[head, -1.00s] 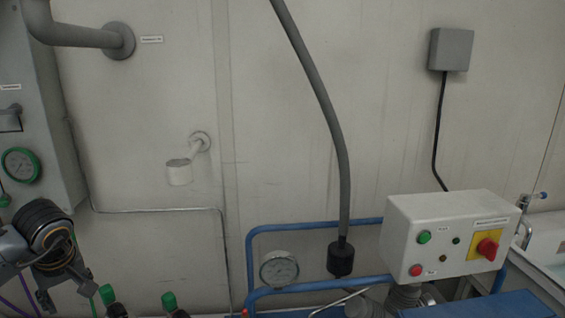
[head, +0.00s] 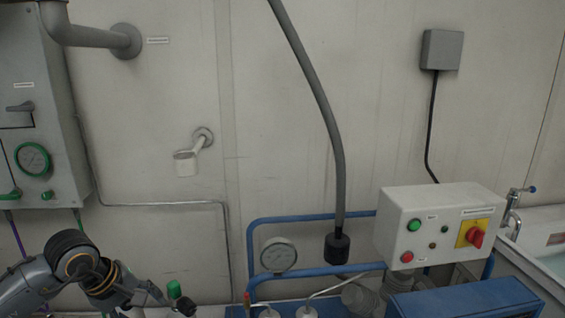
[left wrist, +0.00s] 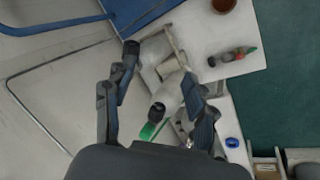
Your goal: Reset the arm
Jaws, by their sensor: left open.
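My left gripper (head: 165,300) is low at the left of the head view, in front of the wall and beside a green cap (head: 174,289). In the left wrist view the left gripper (left wrist: 160,65) has its two dark fingers spread apart. A pale grey piece with dark ends (left wrist: 168,95) shows between and below the fingers; I cannot tell whether they touch it. No object is clearly held. My right gripper is in neither view.
A grey cabinet (head: 60,120) with a gauge stands at the left. A white control box (head: 400,215) with buttons and a red switch is at the right, by a blue frame (head: 300,218).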

